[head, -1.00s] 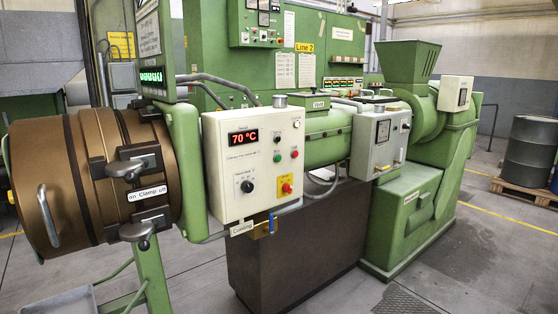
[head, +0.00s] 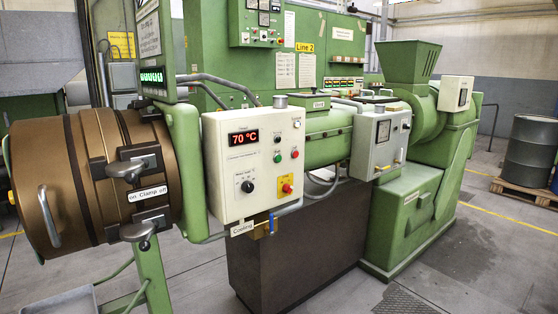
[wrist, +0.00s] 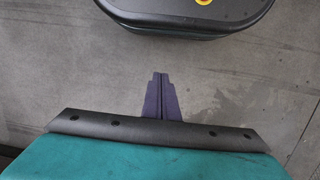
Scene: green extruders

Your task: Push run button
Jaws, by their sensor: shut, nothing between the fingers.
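A cream control box (head: 229,207) on the green extruder shows a red 70 °C display (head: 243,138). A green button (head: 278,157) sits right of its middle, with a red button (head: 294,154) beside it and a small black switch (head: 277,139) above. The labels by these buttons are too small to read, so I cannot tell which is marked run. A red knob on a yellow plate (head: 287,189) and a black dial (head: 247,186) are lower down. My gripper (wrist: 160,76) shows only in the wrist view, shut and empty over grey floor.
A brown clamp cylinder (head: 90,180) with protruding handles stands left of the box. A blue-handled valve (head: 271,224) hangs below it. A second grey box (head: 381,140) and a green hopper (head: 408,62) are to the right. Grey floor is open at the front right.

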